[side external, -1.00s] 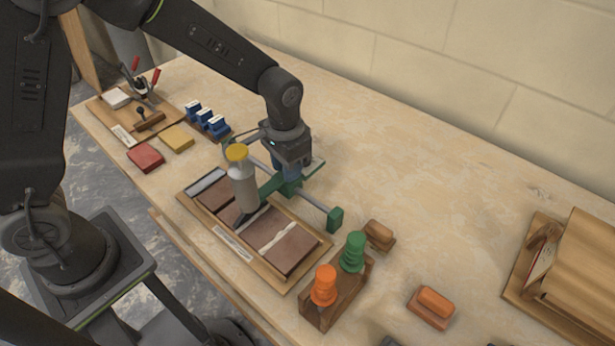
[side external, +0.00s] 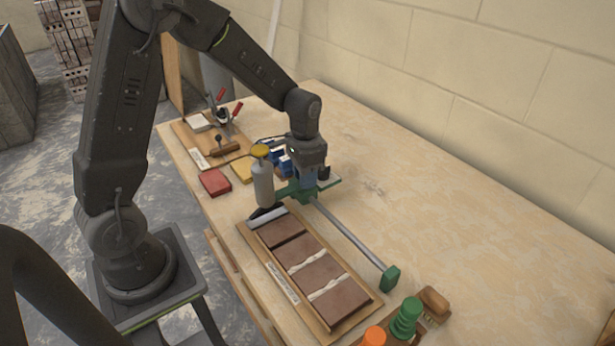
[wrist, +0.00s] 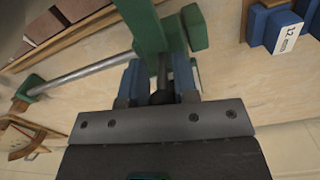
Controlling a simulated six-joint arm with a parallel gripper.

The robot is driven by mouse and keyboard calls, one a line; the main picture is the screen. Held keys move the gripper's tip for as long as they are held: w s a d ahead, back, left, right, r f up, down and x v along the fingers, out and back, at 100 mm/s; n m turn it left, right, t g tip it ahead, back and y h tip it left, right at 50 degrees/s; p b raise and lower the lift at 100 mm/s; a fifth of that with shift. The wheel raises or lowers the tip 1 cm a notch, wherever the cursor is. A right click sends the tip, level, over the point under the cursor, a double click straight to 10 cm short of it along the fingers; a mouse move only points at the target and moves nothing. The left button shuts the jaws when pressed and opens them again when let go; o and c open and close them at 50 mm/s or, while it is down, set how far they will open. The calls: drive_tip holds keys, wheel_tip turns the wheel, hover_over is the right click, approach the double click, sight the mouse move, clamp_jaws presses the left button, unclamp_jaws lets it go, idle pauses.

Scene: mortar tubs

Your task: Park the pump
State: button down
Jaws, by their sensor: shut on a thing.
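The pump is a grey bottle (side external: 263,186) with a yellow cap (side external: 260,151) and a dark nozzle, upright on a green carriage (side external: 293,192). The carriage sits at the far left end of a grey rail (side external: 348,238), which ends at the right in a green block (side external: 389,278). The nozzle is over the left end of the brick tray (side external: 325,325), by its pale metal strip. My gripper (side external: 308,183) is shut on the carriage. In the wrist view my blue fingers (wrist: 160,85) close around a dark post beside the green carriage (wrist: 143,28).
The tray holds several brown bricks (side external: 338,298), with pale mortar in two joints. Blue spacers (side external: 284,160) stand close behind the carriage; one labelled spacer (wrist: 270,28) shows in the wrist view. Red (side external: 215,182) and yellow (side external: 241,169) blocks lie left. The bench beyond the rail is clear.

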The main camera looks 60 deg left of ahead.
drive_tip(key=shift+w+a, duration=0.1)
drive_tip(key=shift+a, duration=0.3)
drive_tip(key=c, duration=1.2)
unclamp_jaws()
drive_tip(key=shift+r, duration=0.1)
drive_tip(key=shift+o, duration=1.1)
wheel_tip(320, 180, up, 14)
